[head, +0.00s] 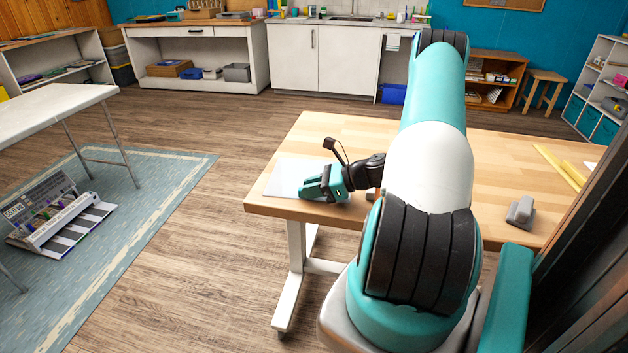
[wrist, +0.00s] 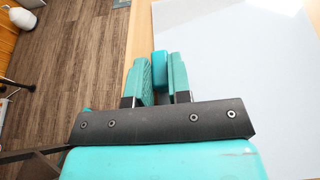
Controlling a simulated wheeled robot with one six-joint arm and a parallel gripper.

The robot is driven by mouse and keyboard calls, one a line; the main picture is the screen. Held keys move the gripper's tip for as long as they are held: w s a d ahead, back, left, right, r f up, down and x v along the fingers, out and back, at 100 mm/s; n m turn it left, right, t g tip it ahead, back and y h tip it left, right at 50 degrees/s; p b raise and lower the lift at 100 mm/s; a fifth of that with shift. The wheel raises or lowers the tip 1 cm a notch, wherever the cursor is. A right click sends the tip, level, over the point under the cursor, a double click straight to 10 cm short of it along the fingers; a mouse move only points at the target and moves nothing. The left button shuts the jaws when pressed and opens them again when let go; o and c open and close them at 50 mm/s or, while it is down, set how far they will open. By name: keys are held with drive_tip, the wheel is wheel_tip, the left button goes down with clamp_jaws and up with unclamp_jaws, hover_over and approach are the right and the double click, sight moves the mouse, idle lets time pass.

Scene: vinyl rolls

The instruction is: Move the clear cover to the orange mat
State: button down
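A pale, see-through flat sheet, which looks like the clear cover (head: 284,177), lies at the left end of the wooden table. In the wrist view the sheet (wrist: 240,60) fills the right side. A small teal block (wrist: 161,66) sits at its left edge; it may be a handle. My gripper (head: 308,189) is low over the cover's near right part. In the wrist view my gripper's teal fingers (wrist: 162,75) stand a little apart on either side of the block. I cannot tell if they press on it. I see no orange mat in either view.
The wooden table (head: 345,130) is mostly clear behind my arm. A grey object (head: 521,211) and yellow strips (head: 560,165) lie at its right. A white table (head: 40,112) and a keyboard-like item (head: 62,225) on a blue rug are at left.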

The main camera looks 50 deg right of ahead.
idle(0.6)
drive_tip(key=shift+r+p, duration=3.55)
